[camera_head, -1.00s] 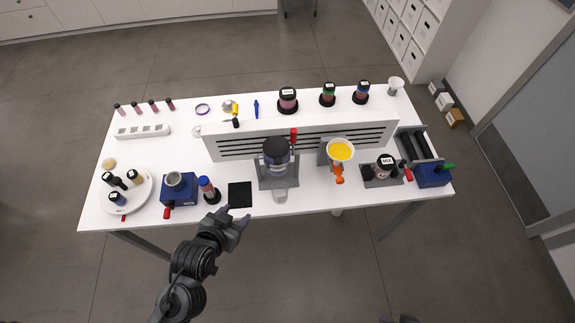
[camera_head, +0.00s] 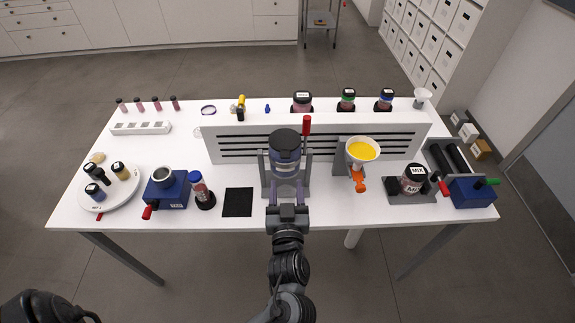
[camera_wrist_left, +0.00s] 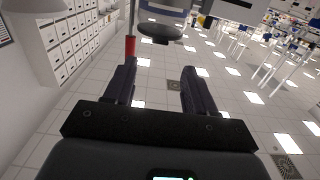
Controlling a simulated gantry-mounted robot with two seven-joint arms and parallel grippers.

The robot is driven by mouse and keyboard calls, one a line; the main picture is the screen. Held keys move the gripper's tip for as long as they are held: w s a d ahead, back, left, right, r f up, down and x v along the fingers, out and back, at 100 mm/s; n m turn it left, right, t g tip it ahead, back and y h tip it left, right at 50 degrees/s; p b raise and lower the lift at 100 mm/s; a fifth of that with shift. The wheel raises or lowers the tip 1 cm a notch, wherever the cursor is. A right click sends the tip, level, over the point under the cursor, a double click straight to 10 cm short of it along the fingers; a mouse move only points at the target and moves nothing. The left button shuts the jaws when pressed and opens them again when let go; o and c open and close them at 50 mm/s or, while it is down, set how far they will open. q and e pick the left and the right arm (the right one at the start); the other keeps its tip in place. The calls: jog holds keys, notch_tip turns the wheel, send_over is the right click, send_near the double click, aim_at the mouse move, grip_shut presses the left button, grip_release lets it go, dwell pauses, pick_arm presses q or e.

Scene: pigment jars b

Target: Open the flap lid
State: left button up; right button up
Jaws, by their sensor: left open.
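A clear and blue canister with a dark round top (camera_head: 285,141) stands in a grey stand (camera_head: 265,172) at the middle of the white table. The dark top sits over the canister; I cannot make out a separate flap or hinge on it. A red-tipped lever (camera_head: 306,126) stands upright at its right. My left gripper (camera_head: 286,192) is just in front of the canister's lower part, fingers apart and pointing at it. In the left wrist view its open fingers (camera_wrist_left: 160,72) have nothing between them; a red handle (camera_wrist_left: 130,46) and a dark rounded part (camera_wrist_left: 160,31) are beyond. My right gripper is not in view.
A slotted grey-white panel (camera_head: 225,143) runs behind the stand. A yellow-filled funnel (camera_head: 362,150) is to the right, a black mat (camera_head: 238,202) to the left. A blue box (camera_head: 166,192) and a white round tray (camera_head: 106,207) stand further left.

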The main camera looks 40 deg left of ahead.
pick_arm(q)
send_near(285, 143)
jog(key=x, duration=0.3)
jog(key=shift+w+a, duration=0.3)
jog(key=shift+c, duration=0.4)
grip_shut()
